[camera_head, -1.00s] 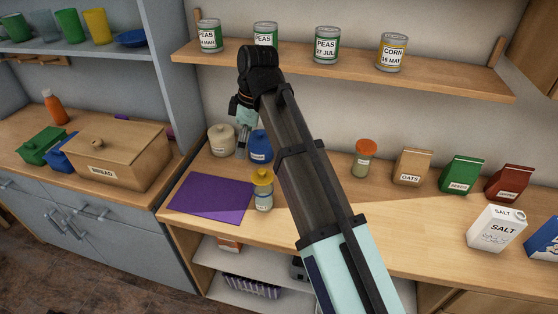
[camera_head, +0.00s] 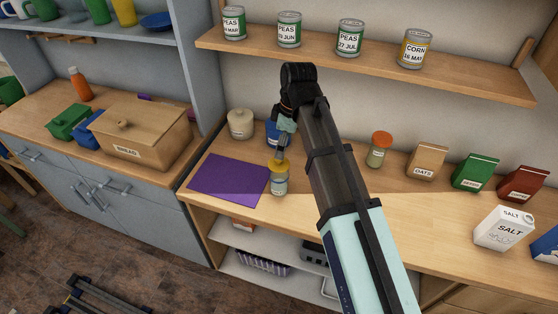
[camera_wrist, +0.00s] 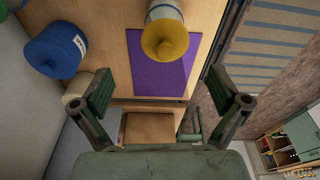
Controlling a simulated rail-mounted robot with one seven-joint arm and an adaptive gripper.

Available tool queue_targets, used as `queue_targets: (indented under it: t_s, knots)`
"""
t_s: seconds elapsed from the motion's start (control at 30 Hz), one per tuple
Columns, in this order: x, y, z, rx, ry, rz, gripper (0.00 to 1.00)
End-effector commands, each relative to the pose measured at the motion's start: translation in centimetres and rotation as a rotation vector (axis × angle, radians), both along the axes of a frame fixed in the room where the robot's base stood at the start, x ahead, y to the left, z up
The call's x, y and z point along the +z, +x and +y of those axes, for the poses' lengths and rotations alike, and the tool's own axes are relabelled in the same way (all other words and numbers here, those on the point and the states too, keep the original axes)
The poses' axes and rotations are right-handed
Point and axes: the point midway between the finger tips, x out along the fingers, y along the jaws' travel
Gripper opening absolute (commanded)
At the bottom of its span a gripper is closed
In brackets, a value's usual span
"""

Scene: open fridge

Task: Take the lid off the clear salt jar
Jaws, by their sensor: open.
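A clear jar (camera_head: 280,186) with a yellow lid (camera_head: 280,164) stands upright on the wooden counter, beside the right edge of the purple mat. Its label is too small to read. The lid is on the jar. In the wrist view the yellow lid (camera_wrist: 165,40) faces the camera, with part of the jar body (camera_wrist: 163,10) at the top edge. My gripper (camera_head: 284,152) is just above the lid in the head view. In the wrist view my gripper (camera_wrist: 163,88) is open and empty, its fingers spread wider than the lid. I cannot tell whether anything touches the lid.
A blue canister (camera_wrist: 55,50) and a beige canister (camera_head: 240,123) stand behind the jar. The purple mat (camera_head: 230,180) is bare. An orange-lidded jar (camera_head: 379,150), cartons and a white salt box (camera_head: 503,229) stand to the right. A shelf of cans (camera_head: 380,68) is above.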

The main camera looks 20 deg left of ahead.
Motion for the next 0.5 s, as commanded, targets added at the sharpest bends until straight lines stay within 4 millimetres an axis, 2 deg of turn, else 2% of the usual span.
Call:
queue_targets:
  t_s: [0.33, 0.5]
  knots:
    - [-1.6, -0.3, 0.3, 0.000, -0.001, 0.002, 0.98]
    - [-3.2, -0.8, 0.6, 0.000, -0.002, 0.003, 0.98]
